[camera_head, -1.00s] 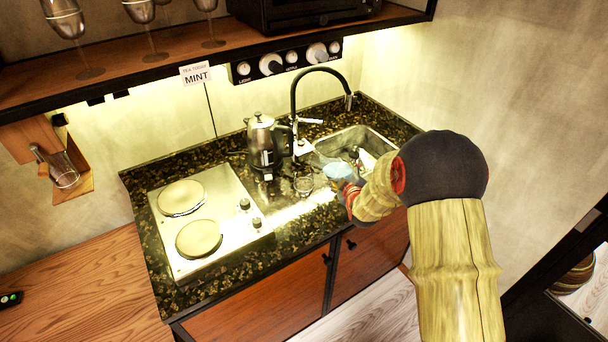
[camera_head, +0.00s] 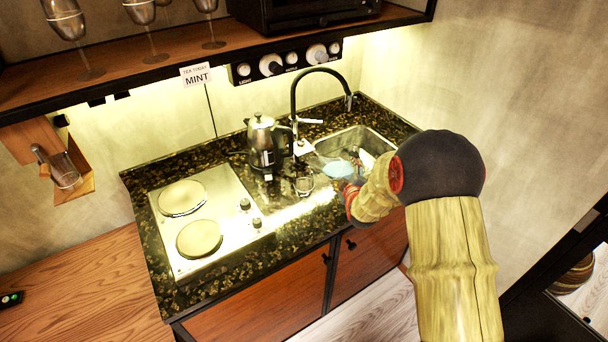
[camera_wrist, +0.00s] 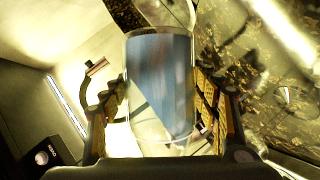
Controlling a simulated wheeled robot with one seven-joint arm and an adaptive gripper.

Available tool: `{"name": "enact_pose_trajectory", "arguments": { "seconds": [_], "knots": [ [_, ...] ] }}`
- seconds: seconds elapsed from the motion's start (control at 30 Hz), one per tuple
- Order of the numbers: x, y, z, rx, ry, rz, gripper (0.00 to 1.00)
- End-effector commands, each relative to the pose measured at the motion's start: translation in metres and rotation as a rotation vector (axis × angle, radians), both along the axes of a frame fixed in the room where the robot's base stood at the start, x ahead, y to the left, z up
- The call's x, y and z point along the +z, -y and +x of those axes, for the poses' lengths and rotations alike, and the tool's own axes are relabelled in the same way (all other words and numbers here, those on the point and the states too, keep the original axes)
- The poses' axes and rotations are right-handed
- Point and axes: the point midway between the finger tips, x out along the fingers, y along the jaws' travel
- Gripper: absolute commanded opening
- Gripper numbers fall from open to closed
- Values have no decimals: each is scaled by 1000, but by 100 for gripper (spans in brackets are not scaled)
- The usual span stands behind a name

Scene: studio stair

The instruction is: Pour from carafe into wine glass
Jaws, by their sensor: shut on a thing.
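My gripper (camera_wrist: 160,100) is shut around the body of a clear carafe (camera_wrist: 158,75) with a blue-grey area showing through it. In the head view the carafe (camera_head: 336,168) is tilted over the counter's front, near the sink, its narrow end pointing left. A small clear glass (camera_head: 304,185), which looks like the wine glass, is on the counter just left of and below the carafe. It is blurred against the dark stone. I cannot tell whether liquid is flowing or what the glass holds. My wrist partly hides the carafe's right end.
A metal kettle (camera_head: 263,143) stands behind the glass, close to the black faucet (camera_head: 295,105). The sink (camera_head: 370,139) lies behind the carafe. A two-plate hob (camera_head: 225,212) is at left. Stemmed glasses (camera_head: 143,12) are on the upper shelf (camera_head: 120,65).

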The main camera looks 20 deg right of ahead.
Motion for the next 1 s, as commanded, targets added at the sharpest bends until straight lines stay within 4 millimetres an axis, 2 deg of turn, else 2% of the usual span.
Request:
{"name": "enact_pose_trajectory", "arguments": {
  "seconds": [1.0],
  "knots": [
    [17, 5, 2, 0, 11, -103, 3]
  ]
}}
